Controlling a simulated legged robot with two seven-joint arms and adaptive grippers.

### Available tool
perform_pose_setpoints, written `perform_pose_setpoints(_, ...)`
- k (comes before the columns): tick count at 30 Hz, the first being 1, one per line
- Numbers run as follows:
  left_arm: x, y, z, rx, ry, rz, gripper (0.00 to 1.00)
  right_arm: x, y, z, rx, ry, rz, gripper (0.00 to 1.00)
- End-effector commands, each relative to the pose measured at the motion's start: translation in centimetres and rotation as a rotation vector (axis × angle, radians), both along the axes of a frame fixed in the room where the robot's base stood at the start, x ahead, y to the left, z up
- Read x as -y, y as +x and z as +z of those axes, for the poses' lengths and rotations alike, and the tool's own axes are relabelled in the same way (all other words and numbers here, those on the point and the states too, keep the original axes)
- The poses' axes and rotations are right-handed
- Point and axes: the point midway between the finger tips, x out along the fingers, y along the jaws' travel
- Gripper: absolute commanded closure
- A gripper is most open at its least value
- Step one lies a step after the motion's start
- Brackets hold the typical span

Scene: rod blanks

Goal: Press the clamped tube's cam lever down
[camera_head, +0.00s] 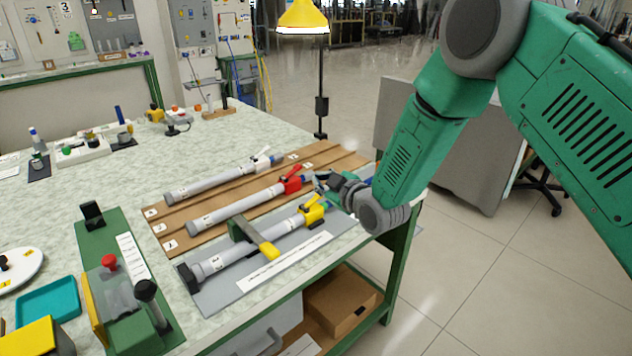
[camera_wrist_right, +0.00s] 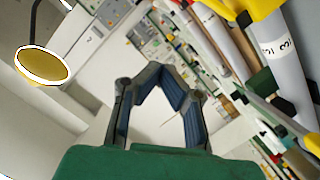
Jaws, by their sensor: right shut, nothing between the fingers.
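The clamped tube (camera_head: 238,256) is a grey tube lying on a grey plate at the table's front edge. A dark clamp with a yellow bar (camera_head: 262,243) crosses it. Its yellow cam lever (camera_head: 312,201) sticks up from the yellow collar (camera_head: 313,215) at the tube's right end. My right gripper (camera_head: 322,180) is shut and empty, just behind and above the lever; I cannot tell whether they touch. In the right wrist view the gripper (camera_wrist_right: 163,72) shows closed fingers, with the labelled tube (camera_wrist_right: 285,65) at right. My left gripper is not in view.
Two more tubes, one with a red lever (camera_head: 291,172) and one with a white lever (camera_head: 262,154), lie on brown boards behind. A green fixture (camera_head: 135,235) and a teal tray (camera_head: 48,300) are at left.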

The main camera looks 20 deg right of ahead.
Motion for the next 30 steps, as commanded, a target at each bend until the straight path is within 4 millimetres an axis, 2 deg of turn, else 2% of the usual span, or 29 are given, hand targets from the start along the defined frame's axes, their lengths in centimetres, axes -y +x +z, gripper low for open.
perform_pose_setpoints(1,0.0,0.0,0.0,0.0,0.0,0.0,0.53,0.3,-1.1,0.2,-0.003,0.001,0.0,1.0)
perform_pose_setpoints(6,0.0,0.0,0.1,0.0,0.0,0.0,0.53,1.3,-4.3,0.8,-0.003,0.003,0.0,1.0)
perform_pose_setpoints(12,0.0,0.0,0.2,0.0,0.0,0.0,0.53,1.7,-6.5,1.3,0.0,0.001,0.0,1.0)
perform_pose_setpoints(30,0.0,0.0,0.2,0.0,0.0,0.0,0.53,1.8,-6.9,1.4,-0.001,0.001,0.001,1.0)
